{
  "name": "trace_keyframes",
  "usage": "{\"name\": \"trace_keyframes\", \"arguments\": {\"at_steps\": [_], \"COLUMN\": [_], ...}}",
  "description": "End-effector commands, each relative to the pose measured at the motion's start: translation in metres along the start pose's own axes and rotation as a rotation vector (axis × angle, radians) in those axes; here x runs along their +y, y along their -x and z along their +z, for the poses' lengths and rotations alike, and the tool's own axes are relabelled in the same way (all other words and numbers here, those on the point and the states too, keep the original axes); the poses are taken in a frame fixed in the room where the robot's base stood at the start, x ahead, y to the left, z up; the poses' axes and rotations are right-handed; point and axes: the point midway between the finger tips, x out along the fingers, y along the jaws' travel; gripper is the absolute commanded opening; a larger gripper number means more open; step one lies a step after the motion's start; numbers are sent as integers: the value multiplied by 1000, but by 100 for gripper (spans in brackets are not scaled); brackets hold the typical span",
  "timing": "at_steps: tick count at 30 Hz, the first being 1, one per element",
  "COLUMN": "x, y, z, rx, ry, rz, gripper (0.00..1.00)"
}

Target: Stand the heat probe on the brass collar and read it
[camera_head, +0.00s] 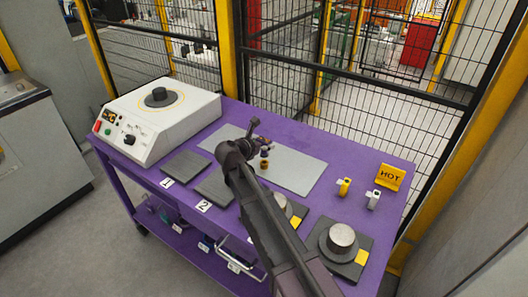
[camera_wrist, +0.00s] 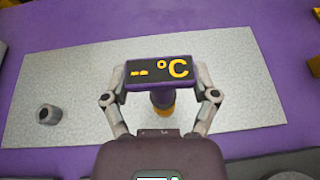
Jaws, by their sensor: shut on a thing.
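My gripper (camera_wrist: 160,97) is shut on the heat probe (camera_wrist: 158,72), a dark purple body with a display showing "-- °C" in yellow. The probe also shows in the head view (camera_head: 265,151), above the grey plate. The brass collar (camera_head: 264,166) is directly below the probe in the head view. In the wrist view a brass edge (camera_wrist: 164,112) shows under the probe, mostly hidden by it. I cannot tell whether probe and collar touch. A small grey steel collar (camera_wrist: 48,115) stands on the plate left of my gripper in the wrist view.
The grey plate (camera_head: 307,170) lies on the purple table (camera_head: 330,140). A white heater box (camera_head: 170,125) stands left, with dark pads (camera_head: 184,166) before it. Right are a yellow HOT sign (camera_head: 390,177), two small clips and a metal cylinder (camera_head: 342,236) on a dark pad. Mesh fencing stands behind.

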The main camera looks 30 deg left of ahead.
Motion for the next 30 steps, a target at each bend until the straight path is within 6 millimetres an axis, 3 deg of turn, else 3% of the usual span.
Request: {"name": "trace_keyframes", "arguments": {"at_steps": [9, 28, 29, 30], "x": [0, 0, 0, 0], "y": [-10, -13, -12, -12], "z": [-26, -32, -32, -31], "rx": [0, 0, 0, 0], "ry": [0, 0, 0, 0], "rz": [0, 1, 1, 1], "gripper": [26, 26, 79, 91]}}
